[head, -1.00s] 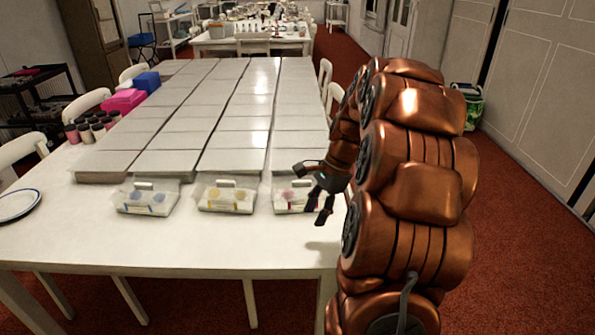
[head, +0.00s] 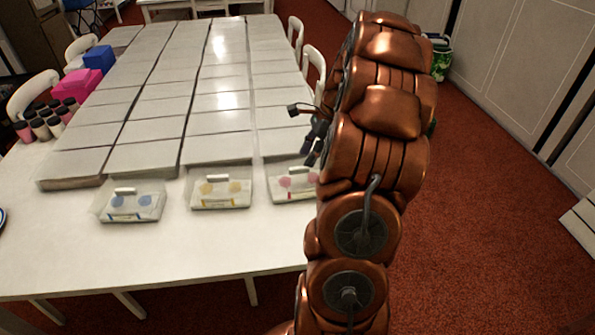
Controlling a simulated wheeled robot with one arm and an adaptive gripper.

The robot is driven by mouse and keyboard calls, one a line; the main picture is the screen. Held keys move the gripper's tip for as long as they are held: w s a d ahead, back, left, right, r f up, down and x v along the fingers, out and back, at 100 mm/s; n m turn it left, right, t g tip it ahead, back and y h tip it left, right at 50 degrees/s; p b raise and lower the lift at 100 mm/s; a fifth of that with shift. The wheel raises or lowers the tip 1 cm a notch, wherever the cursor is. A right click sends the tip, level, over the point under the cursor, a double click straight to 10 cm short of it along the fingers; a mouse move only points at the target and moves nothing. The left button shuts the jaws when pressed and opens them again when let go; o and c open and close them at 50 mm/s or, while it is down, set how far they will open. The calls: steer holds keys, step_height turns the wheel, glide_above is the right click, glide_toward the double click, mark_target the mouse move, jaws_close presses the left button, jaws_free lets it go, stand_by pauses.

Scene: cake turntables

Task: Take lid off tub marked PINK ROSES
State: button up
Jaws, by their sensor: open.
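Three clear tubs with white-handled lids stand in a row near the front of the white table. The right tub (head: 291,185) shows pink-red flower shapes and a red strip; its lid is on and its label is too small to read. The middle tub (head: 221,190) shows yellow shapes, and the left tub (head: 132,203) shows blue ones. My gripper (head: 302,136) is open and empty, above and just behind the right tub in the picture, apart from its handle. My arm covers the right tub's right end.
Rows of flat pale boxes (head: 147,131) cover the white table (head: 200,247) behind the tubs. Pink box (head: 77,84), blue box (head: 99,58) and several jars (head: 40,127) stand at left. The table front is clear. Chairs (head: 314,70) line the sides.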

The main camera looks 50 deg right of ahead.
mark_target(298, 167)
steer(key=shift+w+a+f, duration=0.3)
steer(key=shift+w+f, duration=0.1)
steer(key=shift+f, duration=0.1)
steer(key=x, duration=0.2)
steer(key=p+x, duration=0.1)
steer(key=x, duration=0.1)
steer(key=shift+w, duration=0.25)
steer(key=shift+d, duration=0.1)
steer(key=shift+c, duration=0.3)
jaws_close()
